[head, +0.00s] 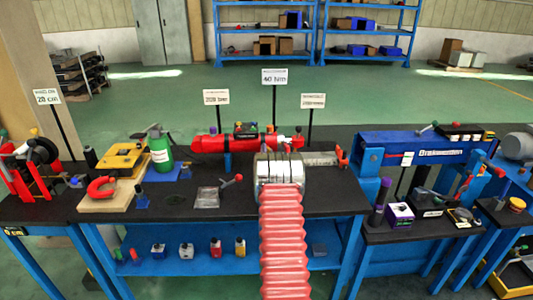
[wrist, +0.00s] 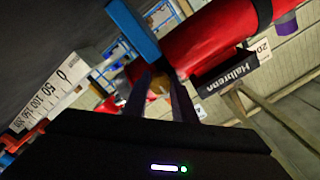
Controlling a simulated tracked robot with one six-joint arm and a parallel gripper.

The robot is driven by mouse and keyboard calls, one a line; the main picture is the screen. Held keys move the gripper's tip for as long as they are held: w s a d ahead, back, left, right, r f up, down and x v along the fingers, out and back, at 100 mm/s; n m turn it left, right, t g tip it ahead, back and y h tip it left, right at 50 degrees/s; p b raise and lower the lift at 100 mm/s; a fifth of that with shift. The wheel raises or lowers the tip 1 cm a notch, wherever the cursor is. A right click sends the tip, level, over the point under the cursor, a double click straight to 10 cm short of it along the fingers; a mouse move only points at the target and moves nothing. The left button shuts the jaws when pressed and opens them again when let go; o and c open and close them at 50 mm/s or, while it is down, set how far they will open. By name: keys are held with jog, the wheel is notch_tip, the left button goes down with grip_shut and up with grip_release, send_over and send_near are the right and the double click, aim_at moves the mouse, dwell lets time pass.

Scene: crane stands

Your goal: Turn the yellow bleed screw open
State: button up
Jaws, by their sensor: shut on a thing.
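My gripper (wrist: 160,84) shows in the wrist view with two dark fingers pointing at the end of a red cylinder (wrist: 212,38). A small dull yellow piece, the bleed screw (wrist: 157,87), sits between the fingertips, and they are shut on it. It is dim and mostly covered, so its turn angle cannot be told. In the head view the same red cylinder (head: 222,144) lies along the back of the bench. There my own arm and wrist hide the gripper and the screw.
A blue bracket (wrist: 134,32) stands close beside the fingers. A white scale (wrist: 50,96) lies to the left. In the head view a green bottle (head: 159,151), a red clamp (head: 101,187) and a yellow block (head: 122,160) stand on the left bench. Sign posts rise behind the cylinder.

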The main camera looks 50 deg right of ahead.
jog(key=shift+a+f, duration=0.1)
jog(key=shift+a, duration=0.15)
jog(key=shift+c, duration=0.2)
jog(key=shift+d, duration=0.25)
